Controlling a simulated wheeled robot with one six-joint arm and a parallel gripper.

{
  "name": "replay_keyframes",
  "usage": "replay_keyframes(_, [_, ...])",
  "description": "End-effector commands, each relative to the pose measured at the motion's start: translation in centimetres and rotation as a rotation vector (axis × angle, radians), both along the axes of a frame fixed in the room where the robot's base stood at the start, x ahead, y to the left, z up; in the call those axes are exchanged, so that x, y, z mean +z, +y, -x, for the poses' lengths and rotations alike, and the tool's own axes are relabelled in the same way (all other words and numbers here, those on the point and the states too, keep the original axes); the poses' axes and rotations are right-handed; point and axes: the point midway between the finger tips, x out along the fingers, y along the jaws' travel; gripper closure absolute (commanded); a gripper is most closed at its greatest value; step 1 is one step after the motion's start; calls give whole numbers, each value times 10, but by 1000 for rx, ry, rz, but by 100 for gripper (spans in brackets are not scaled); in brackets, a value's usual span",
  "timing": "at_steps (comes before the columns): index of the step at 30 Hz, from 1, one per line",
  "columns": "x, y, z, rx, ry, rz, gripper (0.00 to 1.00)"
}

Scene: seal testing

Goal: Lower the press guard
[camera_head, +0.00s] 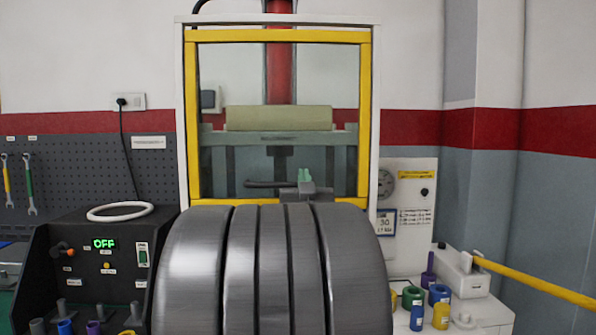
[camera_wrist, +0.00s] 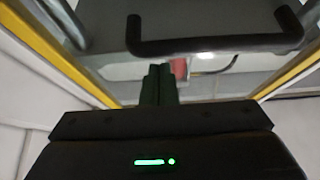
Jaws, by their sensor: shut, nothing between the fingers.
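The press guard is a clear panel in a yellow frame (camera_head: 366,120), standing upright in front of the press in the head view. Its dark bar handle (camera_head: 262,184) is near the bottom of the panel, partly hidden by my gripper (camera_head: 304,175). In the wrist view the black handle (camera_wrist: 215,45) spans the upper part of the picture, and the guard's yellow frame (camera_wrist: 290,75) shows at both sides. My gripper (camera_wrist: 160,72) is shut and empty, its tips just below the handle in the picture. I cannot tell whether they touch it.
Behind the panel are the press's red column (camera_head: 279,65) and a pale green block (camera_head: 278,118). A black control box (camera_head: 85,265) reading OFF stands at left. Several coloured rings and a yellow bar (camera_head: 535,283) are at right. My own arm hides the area below the guard.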

Motion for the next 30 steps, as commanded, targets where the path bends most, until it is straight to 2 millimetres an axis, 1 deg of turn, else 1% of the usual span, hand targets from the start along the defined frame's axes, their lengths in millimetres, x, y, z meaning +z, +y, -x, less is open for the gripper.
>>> replay_keyframes(1, [-4, 0, -1, 0, 1, 0, 100])
replay_keyframes(4, [-8, 0, -1, 0, 1, 0, 100])
replay_keyframes(15, [-9, 0, -1, 0, -1, 0, 100])
replay_keyframes(20, [-13, 0, -1, 0, -1, 0, 100])
replay_keyframes(26, [-27, 0, -1, 0, 0, 0, 100])
replay_keyframes(30, [-44, 0, -1, 0, 0, 0, 100])
